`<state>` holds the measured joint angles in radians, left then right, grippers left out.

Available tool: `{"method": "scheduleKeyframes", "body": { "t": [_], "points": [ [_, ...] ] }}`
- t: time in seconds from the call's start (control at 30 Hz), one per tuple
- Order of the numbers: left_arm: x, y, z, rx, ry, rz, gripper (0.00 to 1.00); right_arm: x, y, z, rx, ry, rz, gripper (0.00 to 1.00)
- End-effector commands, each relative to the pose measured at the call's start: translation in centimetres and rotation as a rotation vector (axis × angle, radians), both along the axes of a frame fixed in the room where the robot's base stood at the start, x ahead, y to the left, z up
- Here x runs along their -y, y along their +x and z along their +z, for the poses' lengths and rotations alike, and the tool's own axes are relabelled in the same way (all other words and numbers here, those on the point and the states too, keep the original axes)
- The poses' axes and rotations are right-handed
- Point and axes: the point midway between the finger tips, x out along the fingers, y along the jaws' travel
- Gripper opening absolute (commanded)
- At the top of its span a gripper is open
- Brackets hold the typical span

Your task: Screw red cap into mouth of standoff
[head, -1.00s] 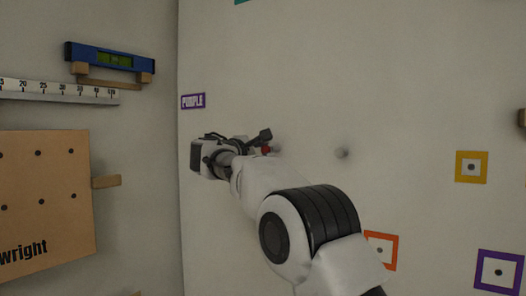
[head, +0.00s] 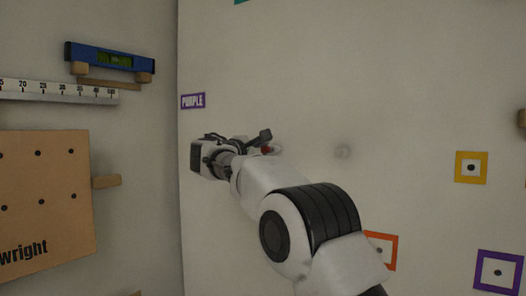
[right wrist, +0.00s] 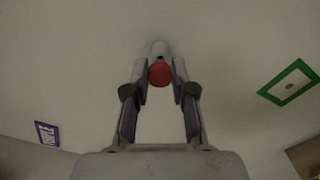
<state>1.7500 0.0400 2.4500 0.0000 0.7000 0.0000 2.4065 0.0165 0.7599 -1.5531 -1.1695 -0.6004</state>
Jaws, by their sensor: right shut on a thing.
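The red cap (head: 267,149) is at the fingertips of my right gripper (head: 265,143), by the pale wall in the head view. In the right wrist view my right gripper (right wrist: 161,76) is shut on the red cap (right wrist: 160,74), with a fingertip on each side. A pale, round-ended standoff (right wrist: 160,49) shows just beyond the cap and in line with it. The standoff is mostly hidden by the cap, and I cannot tell whether the cap touches its mouth. My left gripper is not in view.
A purple label (head: 193,100) is on the wall left of the gripper. Yellow (head: 471,167) and orange (head: 393,251) frames are farther right. A blue level (head: 110,57) and a wooden board (head: 45,200) hang at left.

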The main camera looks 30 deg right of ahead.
Motion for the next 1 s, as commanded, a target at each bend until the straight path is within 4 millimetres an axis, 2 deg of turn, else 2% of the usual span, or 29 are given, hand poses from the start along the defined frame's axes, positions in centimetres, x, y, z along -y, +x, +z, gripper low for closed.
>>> {"method": "scheduleKeyframes", "body": {
  "t": [0.67,0.7,0.77,1.0],
  "points": [
    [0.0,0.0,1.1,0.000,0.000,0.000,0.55,1.4,0.6,0.1,-0.001,0.000,0.000,0.03],
    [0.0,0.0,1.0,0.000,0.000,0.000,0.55,1.4,0.6,0.0,-0.001,-0.001,0.000,0.35],
    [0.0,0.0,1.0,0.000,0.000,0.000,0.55,1.4,0.6,0.0,0.000,-0.001,0.000,0.54],
    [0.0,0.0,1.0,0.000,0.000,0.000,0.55,1.4,0.6,0.0,0.000,0.000,0.000,0.54]
  ]
}}
